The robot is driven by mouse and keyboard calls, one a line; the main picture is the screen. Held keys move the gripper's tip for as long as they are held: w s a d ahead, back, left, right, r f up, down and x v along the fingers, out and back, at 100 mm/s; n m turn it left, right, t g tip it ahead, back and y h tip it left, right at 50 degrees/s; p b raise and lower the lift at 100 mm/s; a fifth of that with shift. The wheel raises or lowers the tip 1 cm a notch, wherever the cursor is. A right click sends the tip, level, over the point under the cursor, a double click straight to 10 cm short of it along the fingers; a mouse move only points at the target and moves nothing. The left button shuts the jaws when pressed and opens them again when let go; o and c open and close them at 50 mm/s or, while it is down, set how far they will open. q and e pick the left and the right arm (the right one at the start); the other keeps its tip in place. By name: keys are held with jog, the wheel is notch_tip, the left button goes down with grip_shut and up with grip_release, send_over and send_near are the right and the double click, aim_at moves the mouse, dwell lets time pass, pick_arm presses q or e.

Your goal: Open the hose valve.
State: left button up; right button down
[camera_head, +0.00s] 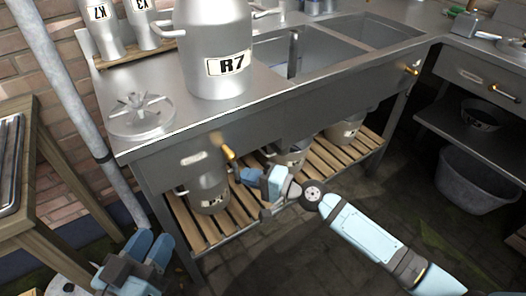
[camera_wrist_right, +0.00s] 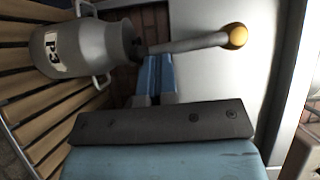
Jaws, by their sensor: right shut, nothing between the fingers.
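A lever with a yellow end (camera_head: 228,151) sits on the front panel of the steel sink counter. In the right wrist view it is a grey rod with a round yellow knob (camera_wrist_right: 235,37). I cannot tell for certain that it is the hose valve. My right gripper (camera_head: 238,173) is shut and empty beside the lever, just below it in the head view. In the right wrist view its blue fingertips (camera_wrist_right: 158,60) are close to the rod; contact is unclear. My left gripper (camera_head: 153,236) is low at the left, away from the lever; its finger gap is unclear.
The counter (camera_head: 175,115) holds a large can marked R7 (camera_head: 215,40) and a spoked metal disc (camera_head: 137,112). Metal cans stand on the slatted shelf (camera_head: 230,226) below. A second yellow-ended lever (camera_head: 411,70) is further right. A diagonal pipe (camera_head: 75,100) stands at left.

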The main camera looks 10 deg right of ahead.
pick_arm(q)
jog(key=shift+d+f+g+b, duration=0.1)
jog(key=shift+f+g+b, duration=0.75)
jog(key=shift+f, duration=0.95)
pick_arm(e)
jog(key=shift+s+a+f+m+y, duration=0.1)
jog(key=shift+a+f+m+y, duration=0.05)
jog(key=shift+a+m+y, duration=0.3)
jog(key=shift+d, duration=0.1)
pick_arm(q)
jog(key=shift+d, duration=0.1)
